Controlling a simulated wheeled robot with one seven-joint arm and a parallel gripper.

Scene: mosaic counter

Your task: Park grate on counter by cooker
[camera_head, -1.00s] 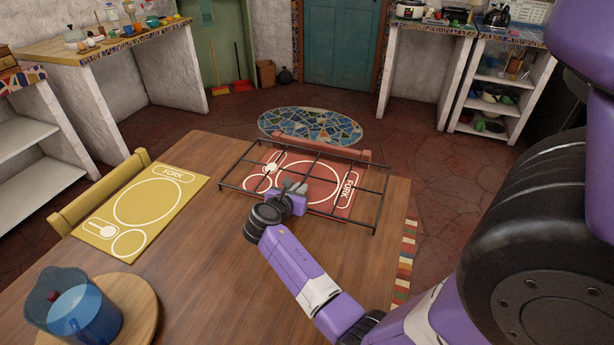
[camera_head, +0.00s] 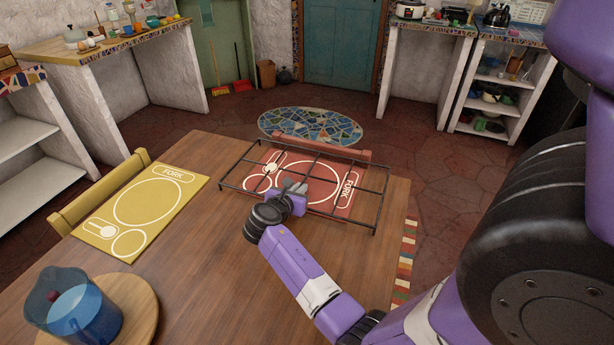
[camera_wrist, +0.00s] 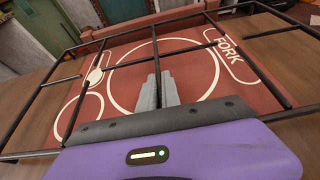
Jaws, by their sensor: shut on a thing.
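The grate (camera_head: 328,162) is a black wire frame with crossing bars. In the head view it is over the red placemat (camera_head: 326,196) at the far side of the wooden table; I cannot tell whether it touches the table. My gripper (camera_head: 293,187) is shut on a bar at the near side of the grate.
A yellow placemat (camera_head: 178,212) and a blue pitcher (camera_head: 80,310) on a round board are on the table (camera_head: 210,285). A red chair back (camera_head: 322,146) and yellow chair back (camera_head: 98,193) stand at its edges. A mosaic rug (camera_head: 312,124) lies on open floor beyond.

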